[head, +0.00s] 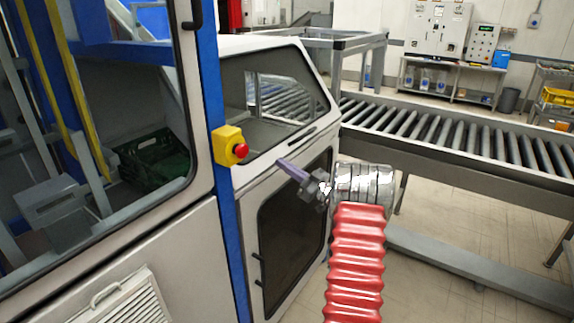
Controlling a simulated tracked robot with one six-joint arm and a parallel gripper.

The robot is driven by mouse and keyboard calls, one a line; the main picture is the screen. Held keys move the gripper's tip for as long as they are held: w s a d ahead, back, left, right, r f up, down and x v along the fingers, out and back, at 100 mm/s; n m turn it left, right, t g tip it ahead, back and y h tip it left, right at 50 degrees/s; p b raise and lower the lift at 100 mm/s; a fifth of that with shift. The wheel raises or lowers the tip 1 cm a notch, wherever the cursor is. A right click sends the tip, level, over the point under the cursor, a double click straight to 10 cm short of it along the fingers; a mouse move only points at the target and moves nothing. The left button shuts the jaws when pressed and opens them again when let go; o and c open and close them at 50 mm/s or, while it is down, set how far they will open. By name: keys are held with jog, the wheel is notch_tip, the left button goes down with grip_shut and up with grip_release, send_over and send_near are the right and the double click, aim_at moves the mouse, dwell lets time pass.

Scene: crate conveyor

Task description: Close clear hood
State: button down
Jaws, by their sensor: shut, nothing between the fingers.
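The clear hood (322,97) is a pale frame with see-through panes on the right part of the machine, in the head view. Its lower edge runs along the top of the lower cabinet, and I see no clear gap there. A dark handle (301,134) sits low on its front. My gripper (281,163) is in front of the cabinet, just below the hood's lower edge and left of the handle. Its fingers are shut and empty. I cannot tell whether the fingertips touch the machine. My red-sleeved arm hides part of the floor beside the cabinet.
A yellow box with a red button (231,146) is on the blue post left of the hood. A dark-windowed cabinet door (292,235) is below. A roller conveyor (470,140) extends right. A green crate (150,160) is inside the machine. Open floor lies at lower right.

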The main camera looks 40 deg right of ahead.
jog(key=s+d+f, duration=0.1)
jog(key=s+f, duration=0.5)
jog(key=f, duration=0.1)
jog(key=shift+d, duration=0.15)
dwell(0.7)
jog(key=shift+f, duration=0.1)
dwell(0.5)
